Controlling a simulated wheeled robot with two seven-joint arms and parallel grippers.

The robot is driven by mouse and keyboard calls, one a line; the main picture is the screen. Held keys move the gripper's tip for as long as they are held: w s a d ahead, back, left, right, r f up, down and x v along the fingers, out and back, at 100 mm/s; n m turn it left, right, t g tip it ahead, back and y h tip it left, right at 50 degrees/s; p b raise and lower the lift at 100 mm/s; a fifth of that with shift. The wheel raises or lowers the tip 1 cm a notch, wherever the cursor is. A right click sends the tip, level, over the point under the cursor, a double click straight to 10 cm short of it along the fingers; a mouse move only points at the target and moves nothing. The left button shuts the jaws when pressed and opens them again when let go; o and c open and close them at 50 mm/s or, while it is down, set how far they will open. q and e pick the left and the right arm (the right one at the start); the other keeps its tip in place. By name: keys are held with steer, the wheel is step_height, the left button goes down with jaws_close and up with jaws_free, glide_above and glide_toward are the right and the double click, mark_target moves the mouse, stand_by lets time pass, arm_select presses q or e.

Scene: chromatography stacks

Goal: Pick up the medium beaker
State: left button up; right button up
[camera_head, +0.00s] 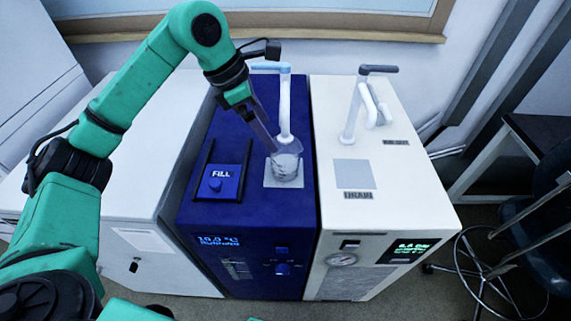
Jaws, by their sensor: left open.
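A clear beaker (285,168) stands upright on a light square pad (270,184) on top of the blue machine, under a white spout (285,105). My left gripper (272,148) reaches down to the beaker's rim from the upper left. Its jaws are open, with the fingers at the beaker's upper left edge. Whether a finger is inside the rim or touches the glass is hard to tell. My right gripper is not in view.
The blue machine (222,130) has a raised FILL panel (220,183) left of the beaker. A white machine (400,195) with a drain spout (352,110) and an empty pad (355,173) stands at right. A white cabinet (150,190) is at left. A stool (545,215) stands far right.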

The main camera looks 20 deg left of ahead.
mark_target(286, 159)
arm_select(q)
steer(key=p+x, duration=0.1)
steer(key=x, duration=0.4)
steer(key=p+x, duration=0.1)
steer(key=x, duration=0.5)
steer(key=shift+s+d+f, duration=0.1)
steer(key=shift+s, duration=0.15)
steer(key=shift+w+f, duration=0.1)
steer(key=shift+f, duration=0.2)
steer(key=c, duration=1.5)
steer(key=shift+r+p, duration=0.2)
steer(key=shift+p, duration=0.1)
